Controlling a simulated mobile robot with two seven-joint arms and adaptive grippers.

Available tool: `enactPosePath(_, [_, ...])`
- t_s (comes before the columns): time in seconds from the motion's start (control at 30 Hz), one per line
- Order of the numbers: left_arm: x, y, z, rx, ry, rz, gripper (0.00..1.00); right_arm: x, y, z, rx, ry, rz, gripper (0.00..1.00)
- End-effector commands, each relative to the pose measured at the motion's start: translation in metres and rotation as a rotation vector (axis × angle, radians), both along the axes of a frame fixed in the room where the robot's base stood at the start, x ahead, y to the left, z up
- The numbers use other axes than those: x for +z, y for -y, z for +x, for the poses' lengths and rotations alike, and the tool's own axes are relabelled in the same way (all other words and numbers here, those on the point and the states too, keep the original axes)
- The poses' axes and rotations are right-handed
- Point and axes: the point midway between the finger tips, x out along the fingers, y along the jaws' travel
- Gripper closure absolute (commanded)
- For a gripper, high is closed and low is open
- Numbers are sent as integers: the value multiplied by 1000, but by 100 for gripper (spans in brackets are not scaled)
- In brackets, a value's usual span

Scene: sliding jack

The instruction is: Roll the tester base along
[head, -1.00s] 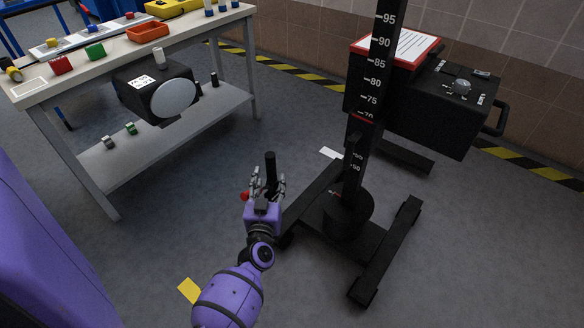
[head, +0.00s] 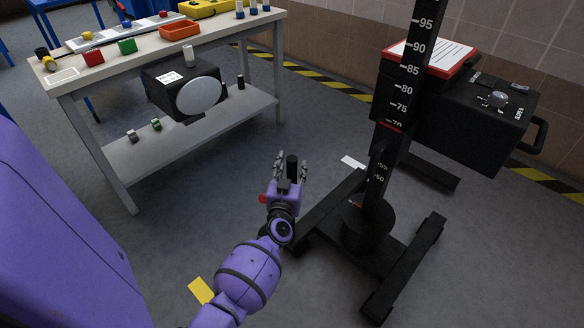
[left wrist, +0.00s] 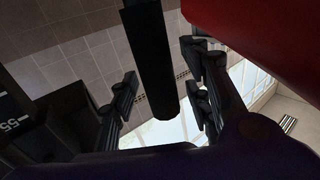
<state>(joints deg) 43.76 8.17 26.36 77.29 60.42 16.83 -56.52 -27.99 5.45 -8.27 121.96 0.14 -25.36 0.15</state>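The tester base (head: 401,271) is a black, low frame with long legs on the floor at right in the head view. A black column with a white number scale (head: 405,93) rises from it. My left gripper (head: 289,172) is left of the column, over the base's left side. Its fingers stand apart on either side of an upright black rod (head: 292,166). In the left wrist view the rod (left wrist: 155,65) lies between the spread fingers (left wrist: 165,92); contact is unclear. A red knob (head: 264,198) shows beside the gripper. My right gripper is out of view.
A workbench (head: 119,190) with coloured blocks and an orange bin (head: 179,31) stands at left. A black box with a handle (head: 457,118) is on the tester's right side. Yellow-black tape (head: 310,73) runs along the wall.

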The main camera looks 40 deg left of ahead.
Motion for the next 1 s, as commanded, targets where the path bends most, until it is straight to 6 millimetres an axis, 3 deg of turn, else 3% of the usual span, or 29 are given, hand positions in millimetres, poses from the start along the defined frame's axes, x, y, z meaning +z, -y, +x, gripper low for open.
enactPosePath(0.03, [0, 0, 0, 0, 0, 0, 64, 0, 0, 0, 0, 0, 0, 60])
enactPosePath(0.3, [0, 0, 0, 0, 0, 0, 100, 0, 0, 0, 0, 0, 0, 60])
enactPosePath(0.67, [0, 0, -6, 0, -2, 1, 100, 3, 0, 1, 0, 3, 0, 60])
enactPosePath(0.87, [1, -3, -37, 1, -5, 2, 100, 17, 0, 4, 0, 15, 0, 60])
enactPosePath(1.0, [2, -6, -77, 1, -5, 3, 100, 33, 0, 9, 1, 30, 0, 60])
